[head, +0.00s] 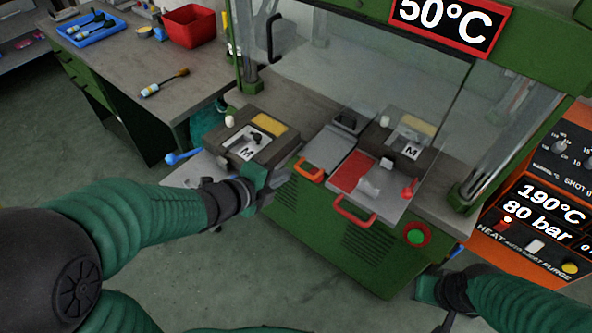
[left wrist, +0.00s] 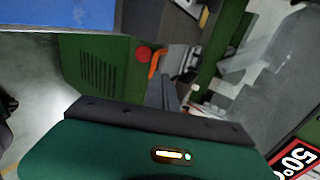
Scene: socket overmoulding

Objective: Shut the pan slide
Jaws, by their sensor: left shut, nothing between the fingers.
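At the green press front, a slide with a red pad (head: 352,171) and a red bar handle (head: 354,211) sticks out, with a pale lump on it. Left of it is a grey slide with an orange handle (head: 309,171); I cannot tell from looks which is the pan slide. My left gripper (head: 279,180) is shut and empty, left of the orange handle and apart from it. In the left wrist view the fingers (left wrist: 170,92) are together, with the orange handle (left wrist: 154,62) beyond them. My right gripper (head: 426,290) is low at the right; its fingers are unclear.
A mould block marked M (head: 245,143) with a blue-knobbed lever (head: 183,156) stands left of the slides. A clear guard (head: 360,70) hangs over the press bed. A green button (head: 416,236) is on the front. The orange control unit (head: 530,215) stands right.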

